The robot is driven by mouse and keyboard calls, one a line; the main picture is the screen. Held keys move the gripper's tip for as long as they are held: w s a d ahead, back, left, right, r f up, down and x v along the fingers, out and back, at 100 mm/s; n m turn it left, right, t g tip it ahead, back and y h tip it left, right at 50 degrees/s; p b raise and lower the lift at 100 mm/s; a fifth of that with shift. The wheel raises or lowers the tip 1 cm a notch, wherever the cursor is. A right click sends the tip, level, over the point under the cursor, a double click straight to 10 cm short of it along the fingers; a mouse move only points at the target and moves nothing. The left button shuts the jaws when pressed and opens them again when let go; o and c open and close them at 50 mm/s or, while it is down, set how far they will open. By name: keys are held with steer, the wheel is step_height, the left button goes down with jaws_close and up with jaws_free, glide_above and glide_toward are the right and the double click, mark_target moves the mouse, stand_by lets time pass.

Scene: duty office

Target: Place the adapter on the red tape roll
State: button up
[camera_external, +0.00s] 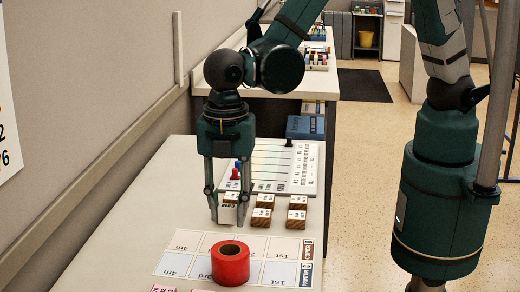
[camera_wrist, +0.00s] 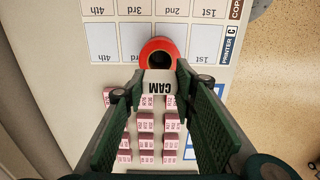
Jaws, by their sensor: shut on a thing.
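The adapter (camera_external: 229,208) is a small pale block marked CAM, held between the fingertips of my gripper (camera_external: 228,217). In the wrist view the adapter (camera_wrist: 160,84) sits between the two fingers (camera_wrist: 162,80). The red tape roll (camera_external: 231,268) stands flat on the printed sheet, with its round hole facing up. In the external view it is nearer the camera than my gripper and apart from it. In the wrist view the roll (camera_wrist: 147,47) shows just beyond the adapter, which overlaps its near edge in the picture.
The roll covers part of the lower row of the printed sheet (camera_external: 282,272). Wooden blocks (camera_external: 295,219) stand right of my gripper, before a white board (camera_external: 300,170) on the desk. Pink blocks (camera_wrist: 145,143) show in rows in the wrist view. The desk left of my gripper is clear.

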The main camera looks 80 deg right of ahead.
mark_target(228, 206)
steer(key=shift+f, duration=1.4)
steer(key=shift+f, duration=0.1)
steer(key=shift+f, duration=1.95)
steer(key=shift+f+b, duration=0.2)
steer(key=shift+b, duration=0.1)
steer(key=o, duration=0.8)
steer(key=shift+c, duration=0.2)
steer(key=shift+r, duration=0.25)
steer(key=shift+r+p, duration=0.45)
steer(key=shift+r, duration=5.5)
